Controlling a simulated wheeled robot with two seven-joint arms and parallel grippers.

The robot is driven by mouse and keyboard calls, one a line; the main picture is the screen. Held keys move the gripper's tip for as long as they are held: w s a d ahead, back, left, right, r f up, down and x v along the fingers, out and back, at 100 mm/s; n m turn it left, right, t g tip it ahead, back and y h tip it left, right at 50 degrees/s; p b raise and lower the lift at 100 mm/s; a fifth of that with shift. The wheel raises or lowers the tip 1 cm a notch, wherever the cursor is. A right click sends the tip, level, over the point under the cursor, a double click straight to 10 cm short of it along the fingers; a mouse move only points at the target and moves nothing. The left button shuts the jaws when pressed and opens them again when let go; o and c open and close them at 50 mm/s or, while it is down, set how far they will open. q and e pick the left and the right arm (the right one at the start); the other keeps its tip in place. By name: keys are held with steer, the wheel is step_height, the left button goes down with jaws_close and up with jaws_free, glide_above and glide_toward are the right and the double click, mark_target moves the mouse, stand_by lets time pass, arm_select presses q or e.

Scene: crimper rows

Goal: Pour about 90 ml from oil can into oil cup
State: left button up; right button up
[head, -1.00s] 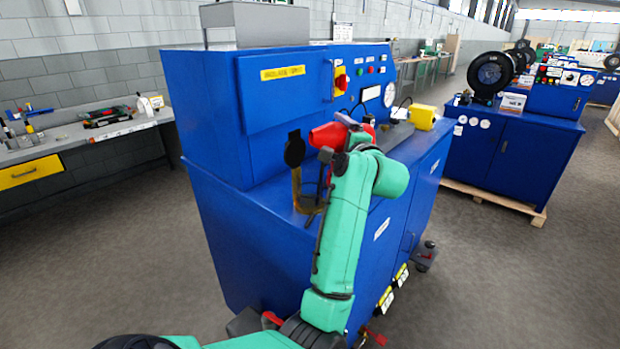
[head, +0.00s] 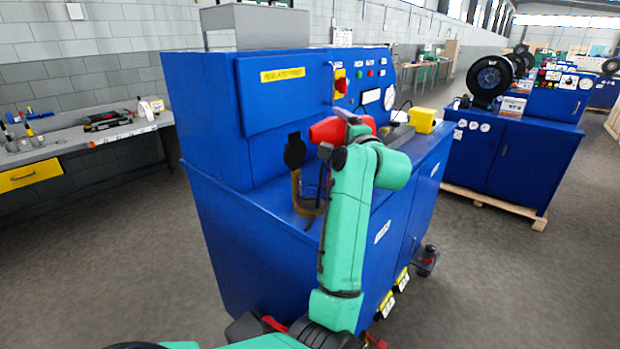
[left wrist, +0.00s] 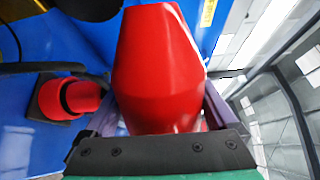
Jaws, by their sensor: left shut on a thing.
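The oil can, a red tapered body (head: 327,129), is held in the air in front of the blue machine, lying roughly on its side in the head view. It fills the middle of the left wrist view (left wrist: 160,65). My left gripper (head: 347,122) is shut on it; purple-grey fingers flank it in the wrist view, while my green arm partly hides the grip in the head view. An amber, cup-like part (head: 306,203), perhaps the oil cup, sits on the machine's ledge below and left of the can. Its contents cannot be seen. My right gripper is not in view.
A blue machine cabinet (head: 215,130) stands close, with a red-and-yellow switch (head: 340,82). A black round part (head: 294,152) stands above the amber part. A yellow block (head: 422,119) rests on the ledge at right. A workbench (head: 85,137) stands at left.

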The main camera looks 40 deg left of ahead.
arm_select(q)
steer(key=shift+r, duration=0.2)
steer(key=shift+f+n+b, duration=0.1)
steer(key=shift+n+b, duration=0.3)
steer(key=shift+b, duration=0.3)
steer(key=shift+w+d, duration=0.1)
steer(key=shift+d, duration=0.05)
steer(key=shift+w+d, duration=0.2)
steer(key=shift+w+b, duration=0.15)
steer(key=shift+b, duration=0.25)
steer(key=shift+f+n+b, duration=0.2)
steer(key=shift+n+b, duration=0.7)
steer(key=shift+b, duration=0.65)
